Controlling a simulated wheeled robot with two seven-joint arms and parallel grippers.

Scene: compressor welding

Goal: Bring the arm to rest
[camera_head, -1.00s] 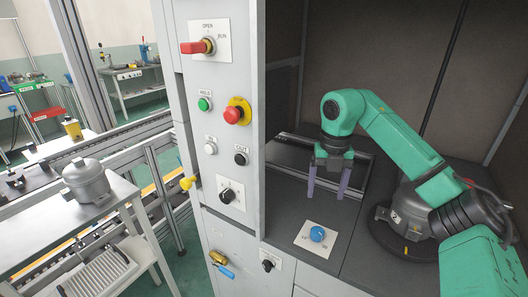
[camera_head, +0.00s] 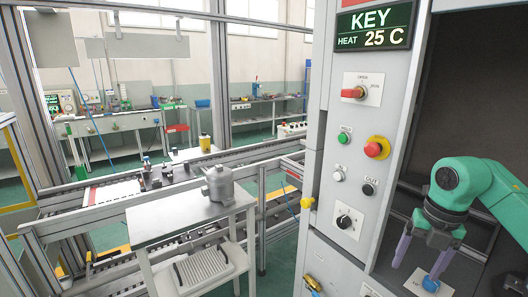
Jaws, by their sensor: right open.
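My right gripper (camera_head: 418,269), teal with two purple fingers, hangs at the lower right inside the open bay of the grey cabinet (camera_head: 333,225). Its fingers point down, stand apart and hold nothing. Just below the right fingertip is a blue button (camera_head: 430,284) on a white plate; I cannot tell whether the finger touches it. The teal arm leads off to the right, cut by the picture edge. My left gripper is not in view.
The cabinet front carries a red switch (camera_head: 354,93), a red button (camera_head: 373,149), small buttons, a black knob (camera_head: 344,222) and a display (camera_head: 374,30) reading "KEY HEAT 25 C". A grey compressor (camera_head: 218,184) stands on a metal table (camera_head: 150,226). A conveyor runs behind.

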